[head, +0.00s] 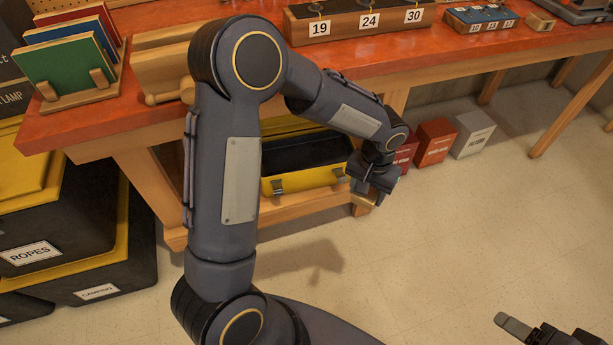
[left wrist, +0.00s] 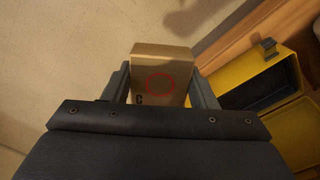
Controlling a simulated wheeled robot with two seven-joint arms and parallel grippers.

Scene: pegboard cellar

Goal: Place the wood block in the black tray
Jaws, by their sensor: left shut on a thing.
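A tan block (left wrist: 160,62) with a red ring and a dark letter C shows in the left wrist view. My left gripper (head: 372,190) is shut on it, one finger on each side. In the head view the gripper hangs in front of the bench's lower shelf, right of an open yellow toolbox (head: 302,182), and mostly hides the block. The toolbox has a dark inside and also shows at the right of the left wrist view (left wrist: 290,130). I cannot make out a separate black tray. My right gripper (head: 550,332) is open and empty at the bottom right.
The orange-topped workbench (head: 440,52) carries books (head: 62,66) and numbered wooden holders (head: 365,22). A red-brown box (head: 405,150), an orange box (head: 436,142) and a grey box (head: 473,135) stand behind the gripper. Black bins (head: 60,225) stand left. The floor in front is clear.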

